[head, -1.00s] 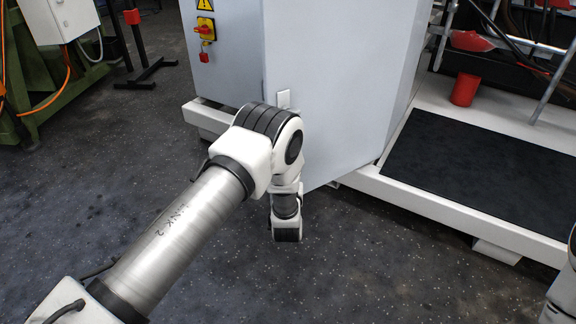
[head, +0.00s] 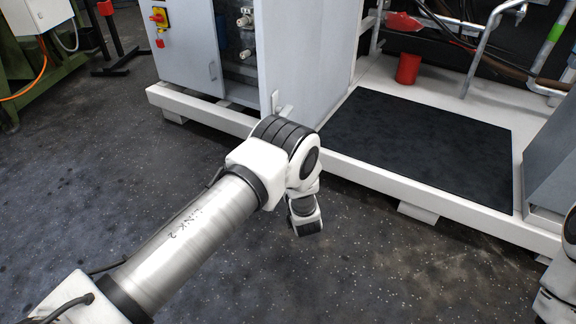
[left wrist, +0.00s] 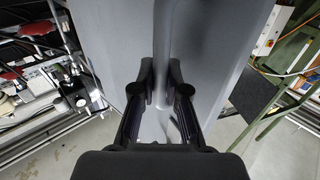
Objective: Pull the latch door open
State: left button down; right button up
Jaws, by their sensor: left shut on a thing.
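The grey latch door (head: 295,50) stands partly open on the cabinet, with fittings inside showing at its left. It also fills the middle of the left wrist view (left wrist: 110,45). A grey upright handle (left wrist: 163,40) runs down the door there. My left gripper (left wrist: 161,92) is shut on this handle, with one black finger on each side. In the head view my left arm bends down in front of the door's lower part, and the gripper's fingers cannot be made out. My right gripper is not in view.
The cabinet interior (head: 237,40) holds pipe fittings. A red and yellow switch (head: 158,17) is on the panel at left. A white base frame (head: 375,178) with a black mat (head: 420,140) and a red cup (head: 408,68) lies to the right. The dark floor in front is open.

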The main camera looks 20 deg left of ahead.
pick_arm(q)
jog(key=shift+w+d+r, duration=0.1)
jog(key=shift+w+d, duration=0.05)
jog(key=c, duration=1.2)
grip_release()
jog(key=v, duration=0.7)
jog(key=shift+d, duration=0.15)
